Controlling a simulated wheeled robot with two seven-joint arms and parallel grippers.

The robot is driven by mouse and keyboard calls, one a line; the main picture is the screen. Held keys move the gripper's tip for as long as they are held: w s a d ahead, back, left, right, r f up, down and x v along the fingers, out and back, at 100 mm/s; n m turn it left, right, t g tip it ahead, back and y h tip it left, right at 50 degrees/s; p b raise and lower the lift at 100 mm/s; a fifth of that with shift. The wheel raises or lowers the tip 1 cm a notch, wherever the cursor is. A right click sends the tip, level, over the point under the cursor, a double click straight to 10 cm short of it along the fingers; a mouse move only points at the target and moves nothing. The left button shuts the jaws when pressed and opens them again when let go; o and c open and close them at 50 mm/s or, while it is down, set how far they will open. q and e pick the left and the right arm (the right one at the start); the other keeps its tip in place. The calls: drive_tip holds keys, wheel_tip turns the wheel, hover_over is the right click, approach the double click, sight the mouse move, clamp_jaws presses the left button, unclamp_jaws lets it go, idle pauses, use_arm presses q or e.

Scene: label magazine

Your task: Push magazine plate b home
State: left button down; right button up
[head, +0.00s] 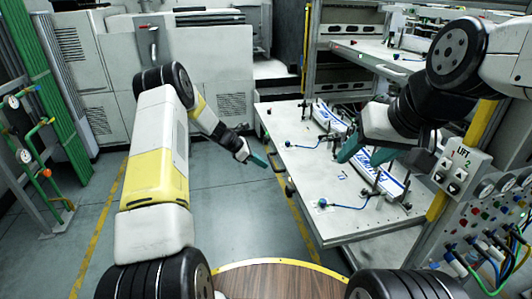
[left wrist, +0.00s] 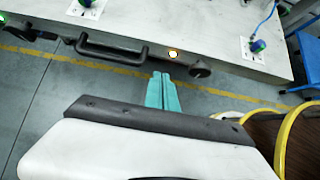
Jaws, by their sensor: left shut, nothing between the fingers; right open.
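A wide pale plate or table top (head: 300,165) with blue-lettered white strips lies right of centre in the head view; no letter b is readable, so I cannot tell which part is plate b. Its front edge (left wrist: 235,72) crosses the left wrist view, with a dark bar handle (left wrist: 115,48) and a dark knob (left wrist: 200,68). My left gripper (head: 268,161) is shut and empty, its teal fingers just in front of that edge; they also show in the left wrist view (left wrist: 161,92). Whether they touch it I cannot tell. My right gripper (head: 364,155) is open above the plate, partly hiding the near strip (head: 372,175).
A far lettered strip (head: 329,118) and dark upright posts stand on the plate. Blue-capped fittings with cables (head: 323,203) sit near its front edge. Floor (head: 245,215) is free left of the plate.

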sight(288, 173)
use_arm(q)
drive_tip(key=x, duration=0.3)
drive_tip(key=d+r+x, duration=0.1)
drive_tip(key=x, duration=0.4)
drive_tip(key=shift+w+d, duration=0.2)
drive_tip(key=shift+d, duration=0.25)
drive_tip(key=shift+w+d, duration=0.2)
drive_tip(key=shift+d, duration=0.25)
